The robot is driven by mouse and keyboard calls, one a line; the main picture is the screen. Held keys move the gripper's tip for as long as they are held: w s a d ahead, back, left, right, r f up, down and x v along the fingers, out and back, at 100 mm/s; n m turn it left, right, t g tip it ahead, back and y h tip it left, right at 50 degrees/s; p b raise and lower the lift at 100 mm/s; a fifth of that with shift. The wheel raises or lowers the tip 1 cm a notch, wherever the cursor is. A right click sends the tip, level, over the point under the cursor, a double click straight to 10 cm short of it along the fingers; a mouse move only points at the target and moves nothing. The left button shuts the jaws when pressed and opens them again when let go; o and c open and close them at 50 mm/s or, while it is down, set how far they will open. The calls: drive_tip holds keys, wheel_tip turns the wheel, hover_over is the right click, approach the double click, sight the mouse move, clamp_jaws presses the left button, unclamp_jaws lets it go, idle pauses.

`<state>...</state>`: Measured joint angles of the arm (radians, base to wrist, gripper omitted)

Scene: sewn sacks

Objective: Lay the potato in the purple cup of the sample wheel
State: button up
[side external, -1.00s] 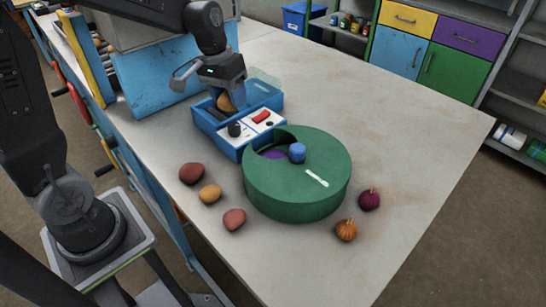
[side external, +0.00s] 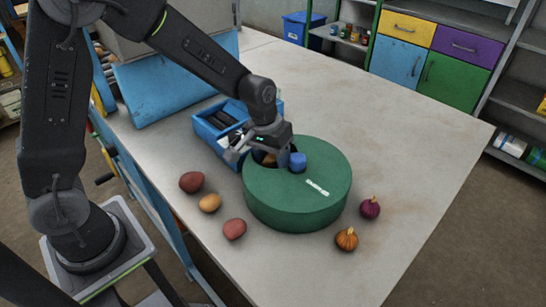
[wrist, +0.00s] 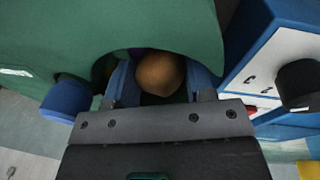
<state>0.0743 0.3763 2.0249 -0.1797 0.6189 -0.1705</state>
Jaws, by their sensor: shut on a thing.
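The potato (wrist: 160,74) is brown and round, held between the two fingers of my gripper (wrist: 165,82) in the wrist view. In the side external view my gripper (side external: 272,158) is at the opening of the green sample wheel (side external: 298,208), with a bit of the potato (side external: 269,160) showing beside the fingers. A sliver of the purple cup (wrist: 138,52) shows behind the potato in the wrist view; the rest is hidden. I cannot tell whether the potato touches the cup. The wheel's blue knob (side external: 298,162) is right beside my gripper.
Red and yellow potato-like vegetables (side external: 210,203) lie left of the wheel. An orange one (side external: 346,239) and a purple one (side external: 369,208) lie right. The table's right side (side external: 410,150) is clear.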

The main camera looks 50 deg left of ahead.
drive_tip(key=shift+f, duration=0.2)
drive_tip(key=shift+f, duration=0.15)
drive_tip(key=o, duration=0.6)
drive_tip(key=shift+o, duration=0.2)
wheel_tip(320, 180, up, 12)
drive_tip(key=s+a, duration=0.1)
drive_tip(key=s, duration=0.1)
drive_tip(key=s+a+r+m+t, duration=0.1)
drive_tip(key=s+a+r+t, duration=0.1)
drive_tip(key=s, duration=0.7)
drive_tip(key=s+a+r+m+t+y, duration=0.1)
drive_tip(key=s+r+t, duration=0.1)
drive_tip(key=s, duration=0.7)
drive_tip(key=shift+a+r+m, duration=0.4)
drive_tip(key=shift+r, duration=0.25)
